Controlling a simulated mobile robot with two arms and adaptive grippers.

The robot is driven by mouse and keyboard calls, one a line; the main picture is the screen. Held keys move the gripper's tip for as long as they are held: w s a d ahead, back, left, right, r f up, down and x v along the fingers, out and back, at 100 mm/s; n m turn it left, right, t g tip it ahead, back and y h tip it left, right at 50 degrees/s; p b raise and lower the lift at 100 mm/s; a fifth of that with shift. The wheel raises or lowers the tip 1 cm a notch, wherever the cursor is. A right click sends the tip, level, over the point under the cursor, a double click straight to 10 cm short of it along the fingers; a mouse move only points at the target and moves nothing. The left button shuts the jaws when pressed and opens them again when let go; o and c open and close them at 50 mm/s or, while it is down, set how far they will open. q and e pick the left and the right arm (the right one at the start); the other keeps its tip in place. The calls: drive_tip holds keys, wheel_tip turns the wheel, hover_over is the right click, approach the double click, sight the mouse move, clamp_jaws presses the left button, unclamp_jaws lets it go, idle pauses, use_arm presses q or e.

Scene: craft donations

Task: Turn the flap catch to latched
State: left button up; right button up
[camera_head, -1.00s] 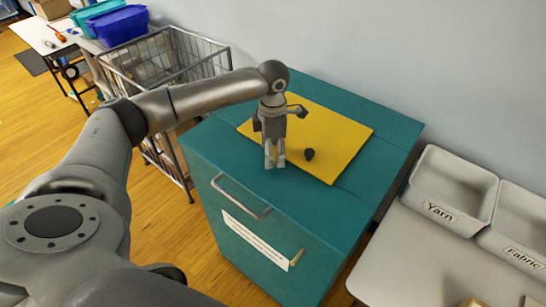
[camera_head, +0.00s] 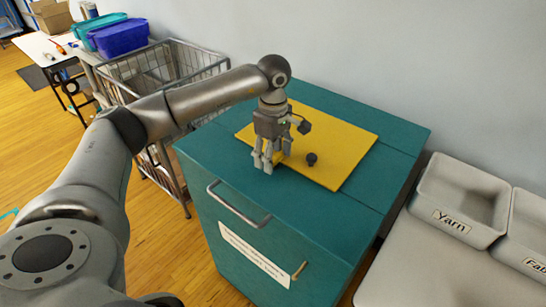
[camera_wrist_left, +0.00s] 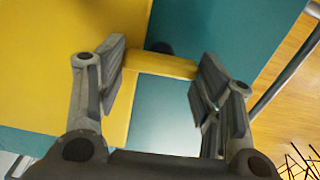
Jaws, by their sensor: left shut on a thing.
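The teal bin (camera_head: 215,157) has a yellow flap (camera_head: 345,145) lying flat on its top. A small dark knob (camera_head: 311,158) stands on the flap, right of my left gripper. My left gripper (camera_head: 267,165) points down at the flap's near edge. In the left wrist view its fingers (camera_wrist_left: 160,85) are closed on a short yellow bar (camera_wrist_left: 160,65), apparently the flap catch; the fingers partly hide it. The dark knob shows just beyond it, partly hidden (camera_wrist_left: 160,47). My right gripper is not in view.
The bin's front has a metal handle (camera_head: 238,206), a white label (camera_head: 252,252) and a small tan bar (camera_head: 299,270). A wire cart (camera_head: 150,68) stands behind left. A grey Yarn tray (camera_head: 462,200) sits on the table (camera_head: 420,262) at right.

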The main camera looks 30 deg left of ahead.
use_arm(q)
drive_tip(key=shift+r+m, duration=0.1)
drive_tip(key=shift+m, duration=0.3)
drive_tip(key=o, duration=1)
wheel_tip(320, 180, up, 12)
drive_tip(key=shift+f, duration=0.1)
idle(0.6)
